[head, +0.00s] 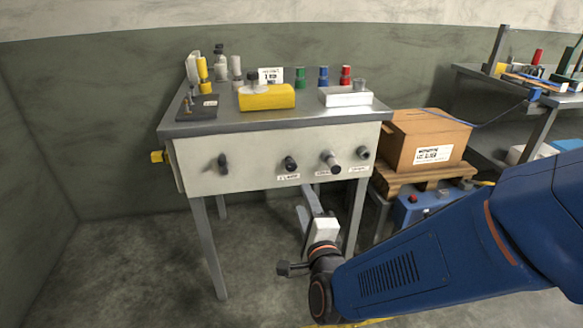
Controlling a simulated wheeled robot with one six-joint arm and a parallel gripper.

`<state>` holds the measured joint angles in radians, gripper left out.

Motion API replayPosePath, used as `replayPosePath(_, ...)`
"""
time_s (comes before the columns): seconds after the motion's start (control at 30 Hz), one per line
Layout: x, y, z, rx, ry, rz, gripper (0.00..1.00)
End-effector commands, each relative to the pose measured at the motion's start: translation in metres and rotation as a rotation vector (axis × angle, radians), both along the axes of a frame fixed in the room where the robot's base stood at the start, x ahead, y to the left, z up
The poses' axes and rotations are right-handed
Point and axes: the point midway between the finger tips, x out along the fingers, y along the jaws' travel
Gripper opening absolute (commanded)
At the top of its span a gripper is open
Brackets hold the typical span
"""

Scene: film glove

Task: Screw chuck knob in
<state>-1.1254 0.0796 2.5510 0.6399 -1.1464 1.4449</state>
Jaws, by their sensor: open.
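Several dark and grey knobs stick out of the pale front panel (255,156) of a metal bench. They are a dark left knob (223,163), a dark middle knob (290,163), a larger grey knob (330,161) and a small right knob (363,153). Small labels sit below the three on the right, too small to read surely. I cannot tell which is the chuck knob. My gripper (308,199) is open and empty, low in front of the bench, below the grey knob and apart from it. Its fingers point up and away.
The bench top (220,126) holds a yellow block (266,97), a white box (345,97), a dark plate (197,107) and several coloured bottles. A cardboard box (427,140) on a pallet stands close at the right. A second bench (480,75) is beyond. Floor at left is clear.

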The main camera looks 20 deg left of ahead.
Motion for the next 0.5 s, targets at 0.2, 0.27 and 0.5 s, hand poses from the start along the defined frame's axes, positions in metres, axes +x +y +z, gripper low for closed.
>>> replayPosePath(0.2, 0.0002, 0.0003, 0.0004, -0.334, -0.206, 0.001, 0.48)
replayPosePath(0.27, 0.0002, 0.0004, 0.0005, -0.427, -0.263, 0.001, 0.48)
replayPosePath(0.5, 0.0004, 0.0007, 0.0010, -0.803, -0.493, 0.002, 0.48)
